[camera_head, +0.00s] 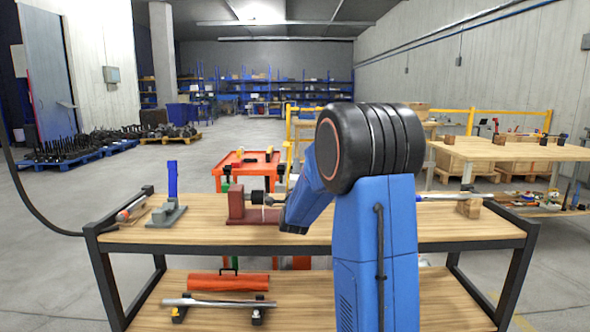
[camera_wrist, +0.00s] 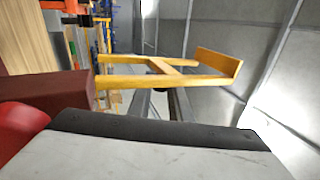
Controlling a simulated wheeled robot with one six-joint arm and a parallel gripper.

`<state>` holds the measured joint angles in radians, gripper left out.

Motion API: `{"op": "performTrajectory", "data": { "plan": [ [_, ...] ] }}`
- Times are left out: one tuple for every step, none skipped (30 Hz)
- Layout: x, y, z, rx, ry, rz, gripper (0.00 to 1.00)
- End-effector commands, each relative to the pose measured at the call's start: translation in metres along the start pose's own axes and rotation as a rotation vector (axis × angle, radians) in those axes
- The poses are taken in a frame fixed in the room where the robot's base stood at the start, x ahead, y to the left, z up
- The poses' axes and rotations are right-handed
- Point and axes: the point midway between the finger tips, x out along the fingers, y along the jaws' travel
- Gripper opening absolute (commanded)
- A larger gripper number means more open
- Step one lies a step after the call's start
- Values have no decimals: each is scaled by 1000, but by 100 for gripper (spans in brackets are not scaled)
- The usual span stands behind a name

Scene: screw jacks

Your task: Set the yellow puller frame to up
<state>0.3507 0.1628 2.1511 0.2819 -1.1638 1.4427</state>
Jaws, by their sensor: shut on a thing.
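The yellow puller frame (camera_wrist: 220,68) shows in the wrist view with two long side bars, a slanting crossbar and an upright end plate at the right. Its left ends reach the dark red block (camera_wrist: 45,92). My gripper (camera_wrist: 162,68) is at the frame's crossbar, its dark fingers closed there; their exact contact is small and hard to see. In the head view the dark red base (camera_head: 237,207) stands on the table with a dark round part and a shaft. The frame and my gripper are hidden behind my blue arm there.
The wooden table (camera_head: 330,238) also holds a grey fixture with a blue upright (camera_head: 173,182) at the left and a wooden block (camera_head: 468,207) with a rod at the right. Red and silver parts lie on the lower shelf. An orange cart (camera_head: 247,160) stands behind.

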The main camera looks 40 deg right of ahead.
Motion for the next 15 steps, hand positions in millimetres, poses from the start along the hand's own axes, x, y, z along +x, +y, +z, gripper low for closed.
{"op": "performTrajectory", "data": {
  "plan": [
    [0, 0, 0, 0, 1, 1, 0],
    [0, 0, 0, 0, 1, 1, 0],
    [0, 0, 0, 0, 1, 1, 0],
    [0, 0, 0, 0, 1, 1, 0],
    [0, 0, 0, 0, 1, 1, 0],
    [0, 0, 0, 0, 0, 1, 0],
    [0, 0, 0, 0, 0, 1, 0],
    [0, 0, 0, 0, 0, 1, 0],
    [0, 0, 0, 0, 0, 1, 23],
    [0, 0, 0, -1, 0, 1, 30],
    [0, 0, 0, -1, 0, 1, 36],
    [0, 0, 0, -1, 0, 1, 36],
    [0, 0, 0, -1, 0, 1, 36],
    [0, 0, 0, -1, 0, 1, 36],
    [0, 0, 0, -1, 0, 1, 36]
  ]
}}
